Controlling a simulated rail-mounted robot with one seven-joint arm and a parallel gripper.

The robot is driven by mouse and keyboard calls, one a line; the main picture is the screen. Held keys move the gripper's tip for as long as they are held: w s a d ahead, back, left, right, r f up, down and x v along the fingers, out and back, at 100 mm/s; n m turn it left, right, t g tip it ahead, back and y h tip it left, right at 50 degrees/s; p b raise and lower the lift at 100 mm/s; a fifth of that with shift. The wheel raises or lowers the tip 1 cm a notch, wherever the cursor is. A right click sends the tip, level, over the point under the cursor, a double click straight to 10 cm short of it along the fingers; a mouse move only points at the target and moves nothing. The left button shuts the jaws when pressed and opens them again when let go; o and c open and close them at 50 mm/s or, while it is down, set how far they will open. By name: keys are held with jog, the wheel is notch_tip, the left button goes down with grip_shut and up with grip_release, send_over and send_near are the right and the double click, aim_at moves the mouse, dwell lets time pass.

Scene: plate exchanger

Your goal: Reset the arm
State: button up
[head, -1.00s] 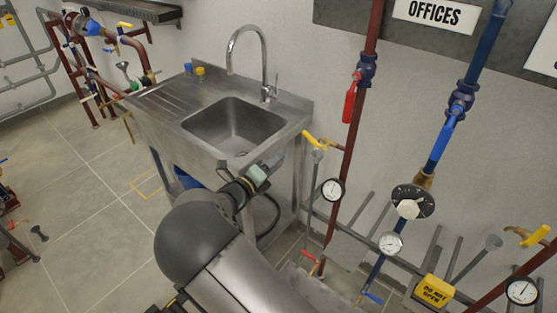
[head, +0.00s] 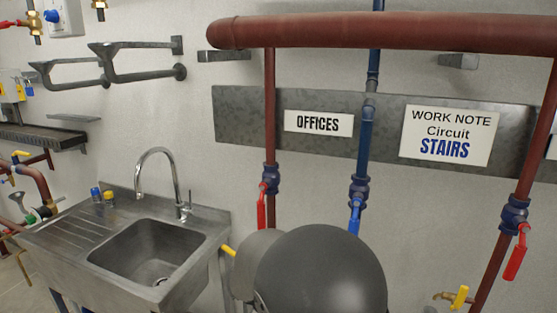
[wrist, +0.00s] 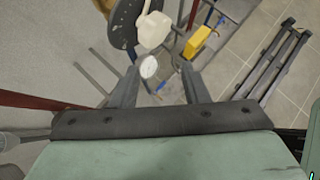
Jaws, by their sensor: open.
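My gripper (wrist: 160,72) shows in the wrist view, with its two dark fingers apart and nothing between them. Beyond the fingertips are a small white gauge (wrist: 149,67) and a black dial (wrist: 125,22) with a white knob (wrist: 154,30). The fingers look apart from these. In the head view only the rounded grey links of my arm show at the bottom middle. My gripper is hidden or out of frame there.
A steel sink (head: 147,252) with a tap stands at the left. Behind my arm are a blue pipe (head: 366,135) with a blue valve handle (head: 355,214) and red pipes with red handles (head: 516,252). A thick red pipe (head: 390,34) runs across the top.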

jog(key=s+d+r+m+g+y, duration=0.1)
jog(key=s+d+r+m+y, duration=0.1)
jog(key=s+m, duration=0.9)
jog(key=s+d+r+m+g+y, duration=0.1)
jog(key=s+d+m+y, duration=0.4)
jog(key=s+m, duration=0.7)
jog(key=shift+r+g+y, duration=0.35)
jog(key=shift+g+y, duration=0.25)
jog(key=shift+y, duration=0.3)
jog(key=shift+c, duration=0.5)
